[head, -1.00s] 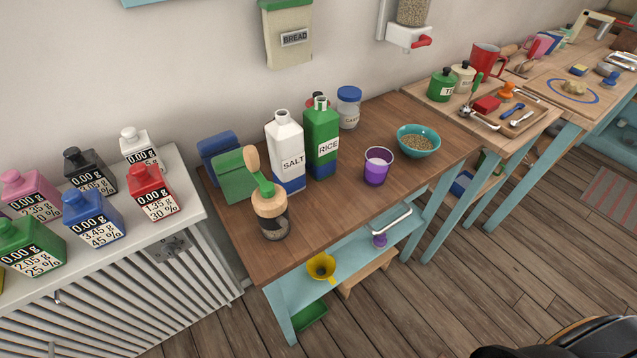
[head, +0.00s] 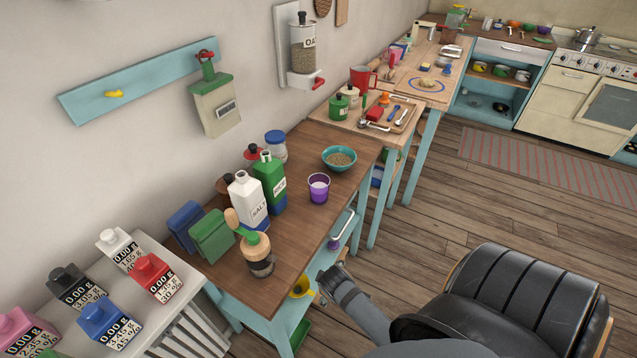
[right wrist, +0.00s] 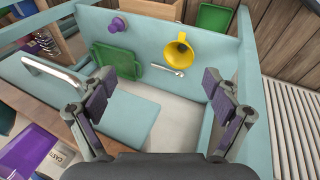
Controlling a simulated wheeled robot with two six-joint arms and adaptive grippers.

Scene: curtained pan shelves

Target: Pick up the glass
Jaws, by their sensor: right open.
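The glass is a small purple cup (head: 319,190) with pale contents, standing upright on the brown wooden table (head: 312,237). My right gripper (head: 332,276) is low, beyond the table's front edge and apart from the glass. In the right wrist view the right gripper (right wrist: 156,78) has its two fingers spread wide with nothing between them. A purple shape (right wrist: 28,152) at that view's lower left may be the glass; I cannot tell for sure. My left gripper is not in view.
A teal bowl of grains (head: 339,158) stands behind the glass. The salt carton (head: 247,203), green rice carton (head: 270,184) and wooden-topped jar (head: 257,255) stand to its left. A black chair (head: 520,300) is at right.

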